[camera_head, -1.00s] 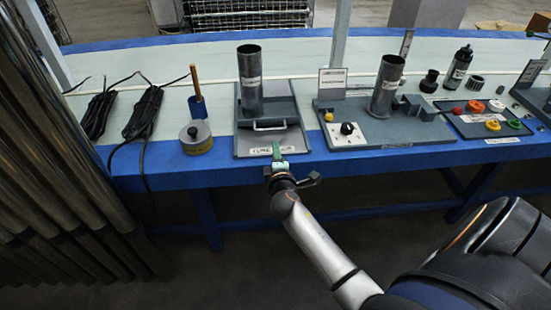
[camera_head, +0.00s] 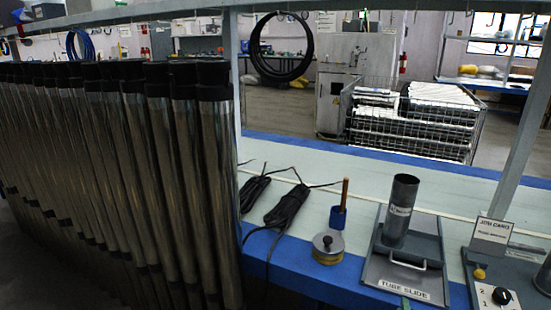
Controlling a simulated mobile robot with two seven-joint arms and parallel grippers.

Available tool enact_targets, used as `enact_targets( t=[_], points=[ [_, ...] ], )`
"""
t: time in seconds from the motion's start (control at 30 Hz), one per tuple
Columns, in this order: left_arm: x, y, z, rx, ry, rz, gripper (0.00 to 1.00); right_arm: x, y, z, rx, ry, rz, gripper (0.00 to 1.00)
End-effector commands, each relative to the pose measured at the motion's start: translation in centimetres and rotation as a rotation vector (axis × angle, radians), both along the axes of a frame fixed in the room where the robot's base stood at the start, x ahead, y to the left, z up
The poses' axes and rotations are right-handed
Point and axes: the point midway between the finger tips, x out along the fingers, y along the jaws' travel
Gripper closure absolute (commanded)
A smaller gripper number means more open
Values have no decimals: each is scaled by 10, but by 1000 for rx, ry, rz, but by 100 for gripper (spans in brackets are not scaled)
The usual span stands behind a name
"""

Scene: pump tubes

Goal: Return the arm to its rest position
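Neither of my grippers nor my arms show in the head view, so I cannot see whether they are open or shut. A grey metal tube (camera_head: 399,211) stands upright on the tube slide tray (camera_head: 428,232), which has a front handle and a "TUBE SLIDE" label.
A blue-edged workbench (camera_head: 300,279) crosses the front right. Upright metal tubes (camera_head: 160,190) fill the left. A wire crate (camera_head: 410,122) stands behind.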

Motion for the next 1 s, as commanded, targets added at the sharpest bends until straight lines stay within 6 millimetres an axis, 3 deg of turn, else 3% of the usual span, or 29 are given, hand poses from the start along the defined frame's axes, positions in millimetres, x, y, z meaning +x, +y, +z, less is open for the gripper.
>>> enact_targets(
  t=[0.1,0.23,0.4,0.57,0.6,0.87,1.0],
  points=[
    [0,0,0,0,0,0,50,-45,41,-36,274,21,39,73],
    [0,0,0,0,-1,0,50,-99,96,-64,630,62,51,73],
    [0,0,0,0,-1,0,50,-164,157,-76,1019,144,19,73],
    [0,0,0,0,-1,0,50,-219,208,-72,1342,234,-49,73],
    [0,0,17,1,1,1,50,-216,205,-56,1339,227,-51,73],
    [-2,7,63,5,5,21,50,-219,197,-15,1326,225,-75,73],
    [-6,10,94,4,17,35,50,-223,192,16,1322,224,-94,73]
  ],
)
